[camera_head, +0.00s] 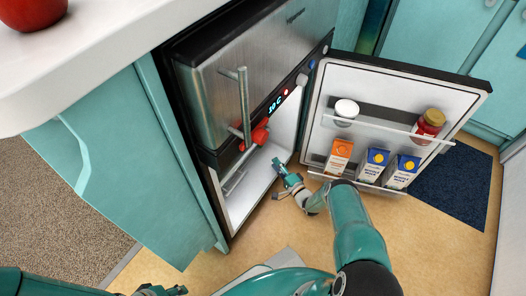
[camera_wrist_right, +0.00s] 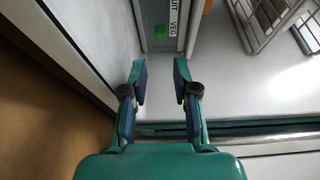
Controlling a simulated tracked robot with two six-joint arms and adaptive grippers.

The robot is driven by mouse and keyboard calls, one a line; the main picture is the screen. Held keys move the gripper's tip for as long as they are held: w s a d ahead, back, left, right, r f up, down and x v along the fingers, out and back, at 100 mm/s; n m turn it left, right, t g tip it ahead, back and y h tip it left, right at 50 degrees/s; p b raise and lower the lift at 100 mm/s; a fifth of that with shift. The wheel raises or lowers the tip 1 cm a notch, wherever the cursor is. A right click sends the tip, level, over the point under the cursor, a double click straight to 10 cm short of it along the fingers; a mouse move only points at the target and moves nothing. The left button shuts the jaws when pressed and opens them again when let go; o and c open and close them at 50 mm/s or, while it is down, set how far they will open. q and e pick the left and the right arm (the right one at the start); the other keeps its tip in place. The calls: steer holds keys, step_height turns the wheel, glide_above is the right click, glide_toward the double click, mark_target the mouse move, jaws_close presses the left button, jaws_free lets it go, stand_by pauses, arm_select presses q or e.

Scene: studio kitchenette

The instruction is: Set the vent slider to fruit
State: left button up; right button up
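The vent slider appears as a small green tab (camera_wrist_right: 160,32) on a grey panel inside the open fridge, in the right wrist view. In the head view the right gripper (camera_head: 283,170) is at the lower fridge opening, and the slider cannot be made out. My left gripper (camera_head: 165,291) is partly visible at the bottom edge.
The fridge door (camera_head: 330,92) stands open to the right, its shelves holding cartons (camera_head: 375,162), a red jar (camera_head: 428,124) and a white-topped item (camera_head: 346,109). A counter (camera_head: 75,65) overhangs at left.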

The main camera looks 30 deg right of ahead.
steer(key=w+b, duration=0.4)
steer(key=w, duration=0.5)
steer(key=shift+w+f, duration=0.15)
steer(key=shift+w, duration=0.5)
jaws_close()
